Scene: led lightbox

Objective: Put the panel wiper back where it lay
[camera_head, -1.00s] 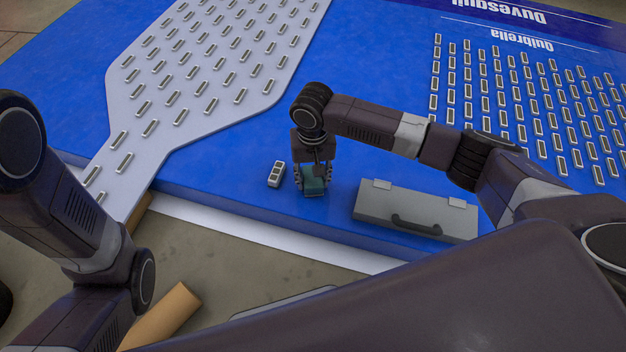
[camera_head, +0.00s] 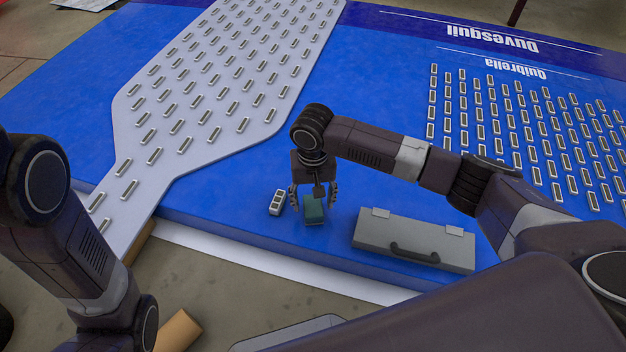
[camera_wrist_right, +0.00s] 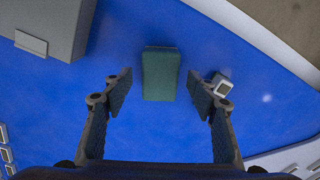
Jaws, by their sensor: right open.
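The panel wiper, a dark green block (camera_head: 314,212), lies on the blue panel (camera_head: 240,185) near its front edge. In the right wrist view the green block (camera_wrist_right: 161,74) lies between and just beyond my open fingers. My right gripper (camera_head: 315,198) is open above the block, with a finger on either side; the right wrist view shows clear blue between each finger (camera_wrist_right: 165,90) and the block. My left gripper is out of view; only my left arm shows at the left.
A small white-grey module with cells (camera_head: 277,202) lies just left of the block. A grey toolbox (camera_head: 414,238) with a dark handle lies to the right. Rows of small LED modules (camera_head: 215,85) cover the pale bottle shape, and more (camera_head: 520,120) stand at right.

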